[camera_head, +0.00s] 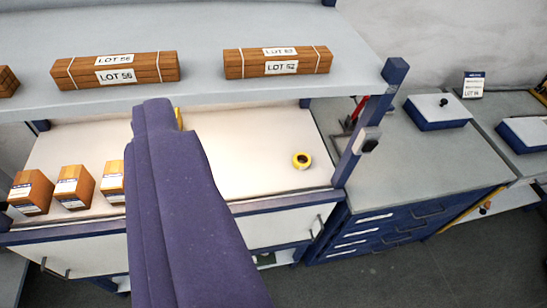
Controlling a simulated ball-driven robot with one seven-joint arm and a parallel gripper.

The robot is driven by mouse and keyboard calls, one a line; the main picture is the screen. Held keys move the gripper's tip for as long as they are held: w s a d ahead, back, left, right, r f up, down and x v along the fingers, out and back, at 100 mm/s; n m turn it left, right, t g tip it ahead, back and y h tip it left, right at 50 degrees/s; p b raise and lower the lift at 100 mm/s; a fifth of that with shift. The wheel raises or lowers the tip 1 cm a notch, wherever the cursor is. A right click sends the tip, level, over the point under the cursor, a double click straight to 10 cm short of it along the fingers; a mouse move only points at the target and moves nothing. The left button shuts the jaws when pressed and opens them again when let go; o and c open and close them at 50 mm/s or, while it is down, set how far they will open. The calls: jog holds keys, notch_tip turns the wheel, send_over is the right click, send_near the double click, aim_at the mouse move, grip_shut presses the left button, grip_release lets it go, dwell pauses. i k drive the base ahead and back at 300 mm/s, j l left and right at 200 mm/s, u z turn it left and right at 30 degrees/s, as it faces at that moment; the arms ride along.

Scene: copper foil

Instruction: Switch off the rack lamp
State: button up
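A small grey box with a black switch (369,143) is mounted on the blue right-hand post (350,150) of the rack. The lamp itself is not visible. The rack's lower surface (245,145) looks brightly and warmly lit under the upper shelf. A purple part of mine, which I take to be my gripper (155,108), rises from the bottom in front of the rack. It is well left of the switch and apart from it in the picture. Its fingers cannot be made out, and it hides part of the lower surface.
Strapped wooden bundles (115,70) lie on the upper shelf (210,30). A blue drawer bench (445,150) adjoins on the right. Grey floor (400,280) is clear at the lower right.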

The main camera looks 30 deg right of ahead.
aim_at(370, 146)
jog(key=z, duration=1.2)
